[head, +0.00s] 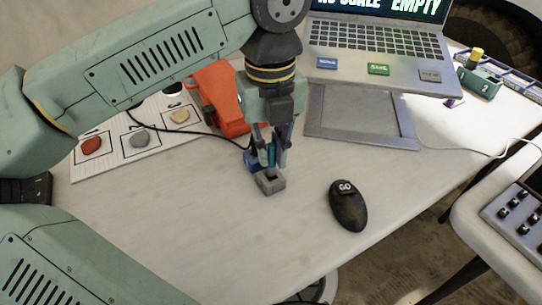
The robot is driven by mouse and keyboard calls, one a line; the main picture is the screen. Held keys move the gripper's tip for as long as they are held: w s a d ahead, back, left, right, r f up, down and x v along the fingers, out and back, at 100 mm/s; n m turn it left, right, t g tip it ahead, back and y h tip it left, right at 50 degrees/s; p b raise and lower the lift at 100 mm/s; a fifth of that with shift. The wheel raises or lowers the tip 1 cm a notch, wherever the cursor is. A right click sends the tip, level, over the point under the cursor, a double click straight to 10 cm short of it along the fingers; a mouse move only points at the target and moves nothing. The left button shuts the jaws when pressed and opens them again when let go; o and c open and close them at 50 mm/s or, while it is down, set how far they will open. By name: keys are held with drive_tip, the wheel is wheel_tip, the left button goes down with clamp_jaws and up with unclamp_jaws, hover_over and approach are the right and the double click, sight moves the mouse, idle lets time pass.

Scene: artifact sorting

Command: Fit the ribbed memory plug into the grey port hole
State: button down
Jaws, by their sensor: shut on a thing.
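A small grey block (270,183) with a dark square opening in its top, which looks like the grey port, sits on the white table near the middle of the view. My gripper (269,157) points down just behind it and is shut on a narrow teal piece (271,154), probably the memory plug. Ribs on it are too small to make out. The fingers hide much of the piece. I cannot tell whether its lower end touches the grey block or is apart from it.
A blue piece (251,159) is close beside the gripper. An orange object (221,100) and a white card with stones (139,140) are at left. A laptop (375,45) stands behind, a black mouse (348,206) at right. The table front is clear.

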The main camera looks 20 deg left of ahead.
sight(270, 146)
drive_tip(key=shift+f, duration=1.25)
drive_tip(key=shift+f, duration=0.15)
drive_tip(key=c, duration=1.7)
unclamp_jaws()
drive_tip(key=shift+o, duration=0.2)
wheel_tip(270, 146, up, 12)
drive_tip(key=p, duration=0.7)
drive_tip(key=shift+s+r+p, duration=0.1)
drive_tip(key=shift+r+p, duration=0.15)
drive_tip(key=shift+p, duration=0.05)
drive_tip(key=shift+f, duration=0.1)
